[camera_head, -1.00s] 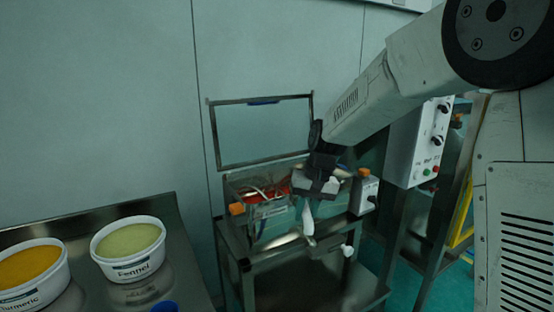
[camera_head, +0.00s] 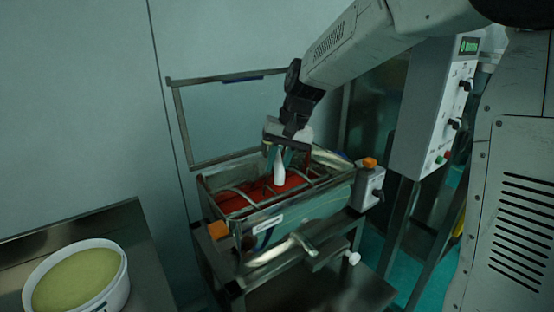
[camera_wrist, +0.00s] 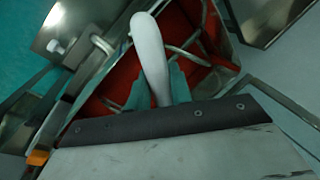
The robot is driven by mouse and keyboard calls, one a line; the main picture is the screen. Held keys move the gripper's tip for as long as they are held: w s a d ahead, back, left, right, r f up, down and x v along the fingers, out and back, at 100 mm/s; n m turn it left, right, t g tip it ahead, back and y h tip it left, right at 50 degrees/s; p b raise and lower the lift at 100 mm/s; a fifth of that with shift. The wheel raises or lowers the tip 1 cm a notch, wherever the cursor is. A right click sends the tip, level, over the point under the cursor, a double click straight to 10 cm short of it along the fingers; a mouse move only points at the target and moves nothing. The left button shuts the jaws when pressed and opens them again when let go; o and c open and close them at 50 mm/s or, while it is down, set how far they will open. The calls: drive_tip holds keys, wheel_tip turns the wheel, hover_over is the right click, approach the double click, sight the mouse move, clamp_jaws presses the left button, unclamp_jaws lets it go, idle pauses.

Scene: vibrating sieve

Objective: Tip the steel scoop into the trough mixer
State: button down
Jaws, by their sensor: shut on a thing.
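The trough mixer (camera_head: 310,213) stands on a steel stand with its framed lid (camera_head: 178,122) raised at the back. Red material and curved metal bars show inside it, also in the wrist view (camera_wrist: 110,85). My gripper (camera_head: 284,160) is over the trough, its teal fingers shut on the white handle of the steel scoop (camera_head: 279,170). In the wrist view the scoop's handle (camera_wrist: 150,45) sticks out from between the fingers (camera_wrist: 158,90) above the red material. The scoop's bowl is hidden behind my gripper, so I cannot tell its tilt or load.
A tub of pale green powder (camera_head: 75,280) stands on a steel table (camera_head: 130,225) at left. A control box (camera_head: 432,105) is right of the mixer, and a smaller box with an orange top (camera_head: 369,185) sits at its right end. A wall is close behind.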

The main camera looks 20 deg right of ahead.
drive_tip(key=y, duration=0.2)
drive_tip(key=t+y, duration=0.1)
drive_tip(key=y, duration=0.1)
drive_tip(key=shift+f, duration=0.3)
drive_tip(key=y, duration=0.2)
drive_tip(key=shift+d+f+y, duration=0.15)
drive_tip(key=shift+f+y, duration=0.1)
drive_tip(key=shift+y, duration=0.15)
drive_tip(key=y, duration=0.3)
drive_tip(key=d+f+t+y, duration=0.1)
drive_tip(key=y, duration=0.2)
drive_tip(key=t+y, duration=0.1)
drive_tip(key=y, duration=0.1)
drive_tip(key=shift+s+d+f+y, duration=0.2)
drive_tip(key=shift+d+f+y, duration=0.1)
drive_tip(key=shift+f+y, duration=0.1)
drive_tip(key=shift+a, duration=0.1)
